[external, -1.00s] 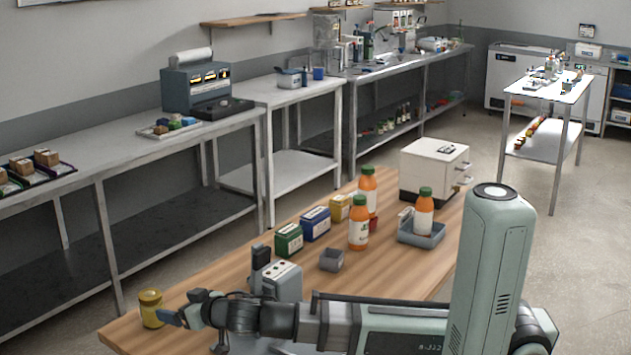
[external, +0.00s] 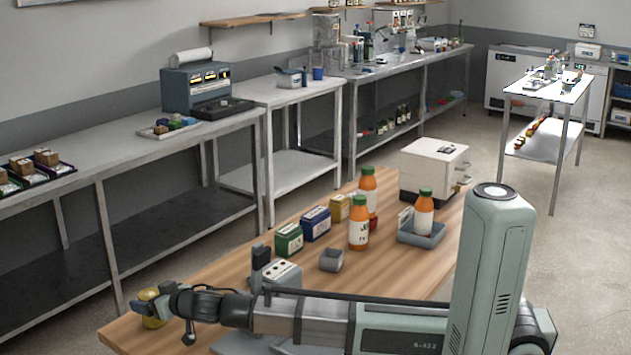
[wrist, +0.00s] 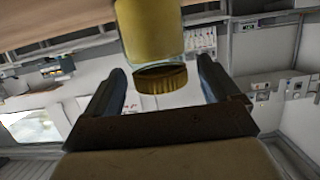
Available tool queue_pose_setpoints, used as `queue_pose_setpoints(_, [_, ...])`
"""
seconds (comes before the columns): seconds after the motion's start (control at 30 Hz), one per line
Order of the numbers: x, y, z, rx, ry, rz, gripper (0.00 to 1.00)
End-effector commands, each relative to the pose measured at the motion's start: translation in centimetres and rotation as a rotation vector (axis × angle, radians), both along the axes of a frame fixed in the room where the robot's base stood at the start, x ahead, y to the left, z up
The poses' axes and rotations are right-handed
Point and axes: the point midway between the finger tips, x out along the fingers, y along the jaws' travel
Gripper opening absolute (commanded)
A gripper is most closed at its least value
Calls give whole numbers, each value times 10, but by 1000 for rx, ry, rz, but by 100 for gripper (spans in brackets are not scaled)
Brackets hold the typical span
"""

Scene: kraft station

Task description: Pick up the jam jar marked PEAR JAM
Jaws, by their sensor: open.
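A small jar with a yellow lid and yellow body stands upright at the near left end of the wooden table, partly hidden by my gripper in the external view (external: 153,322). In the wrist view the jar (wrist: 150,30) appears upside down, its ribbed gold lid between the two fingers. I cannot read any wording on it. My gripper (external: 146,304) is open at the jar's upper part; it also shows in the wrist view (wrist: 160,68), with a finger on each side and a visible gap to the lid.
The table's left edge lies close to the jar.

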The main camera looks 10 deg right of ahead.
Motion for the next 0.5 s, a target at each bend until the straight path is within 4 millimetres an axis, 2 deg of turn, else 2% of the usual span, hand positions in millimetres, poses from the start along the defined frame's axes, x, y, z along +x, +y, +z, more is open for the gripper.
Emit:
queue_pose_setpoints(0.1, [9, 10, -4, -1, 0, -1, 89])
queue_pose_setpoints(0.37, [10, 10, -5, 0, 0, 0, 88])
queue_pose_setpoints(0.5, [10, 10, -5, 0, 0, 0, 75])
